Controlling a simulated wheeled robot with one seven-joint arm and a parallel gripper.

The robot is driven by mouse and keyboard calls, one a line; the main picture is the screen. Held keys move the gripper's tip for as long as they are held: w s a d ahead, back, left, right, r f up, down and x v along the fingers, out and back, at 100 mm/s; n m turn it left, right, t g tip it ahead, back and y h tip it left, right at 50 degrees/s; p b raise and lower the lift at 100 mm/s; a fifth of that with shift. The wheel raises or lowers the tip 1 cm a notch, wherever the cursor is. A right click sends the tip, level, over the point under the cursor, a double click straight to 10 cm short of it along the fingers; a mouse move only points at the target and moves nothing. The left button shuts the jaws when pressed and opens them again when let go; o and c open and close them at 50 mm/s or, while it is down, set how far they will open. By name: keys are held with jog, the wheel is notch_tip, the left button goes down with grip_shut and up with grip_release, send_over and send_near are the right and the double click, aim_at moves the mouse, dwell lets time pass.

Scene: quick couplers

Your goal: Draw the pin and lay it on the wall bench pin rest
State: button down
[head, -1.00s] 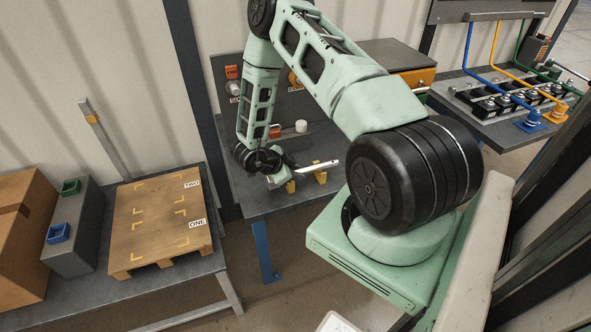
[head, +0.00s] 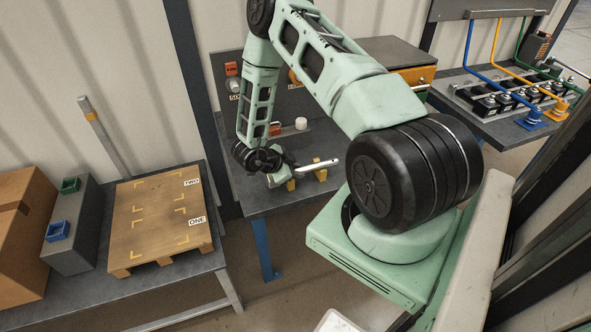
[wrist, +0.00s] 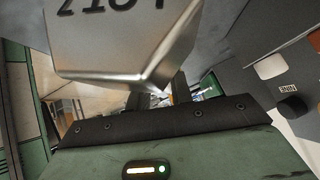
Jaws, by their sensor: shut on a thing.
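The pin (head: 318,166) is a slim, pale metallic rod in the head view, nearly level, at the front of the wall bench. My gripper (head: 285,168) is shut on it at its left end. The pin rest shows as two small yellow supports (head: 321,175) on the bench, right under the pin. I cannot tell whether the pin touches them. In the wrist view, a metal block with upside-down lettering (wrist: 125,35) fills the top, close to the camera. It hides most of the space beyond my dark fingers (wrist: 158,100).
The wall bench (head: 262,200) carries a back panel with knobs and a white cylinder (head: 301,124). To the left, a table holds a wooden pallet (head: 160,215), a grey block with coloured sockets and a cardboard box. At the right stands a coupler bench (head: 510,130) with coloured pipes.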

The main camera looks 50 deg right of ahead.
jog(key=c, duration=1.2)
grip_release()
jog(key=shift+o, duration=0.2)
jog(key=shift+a, duration=0.1)
jog(key=b+v, duration=0.3)
jog(key=v, duration=1.4)
jog(key=shift+r, duration=0.2)
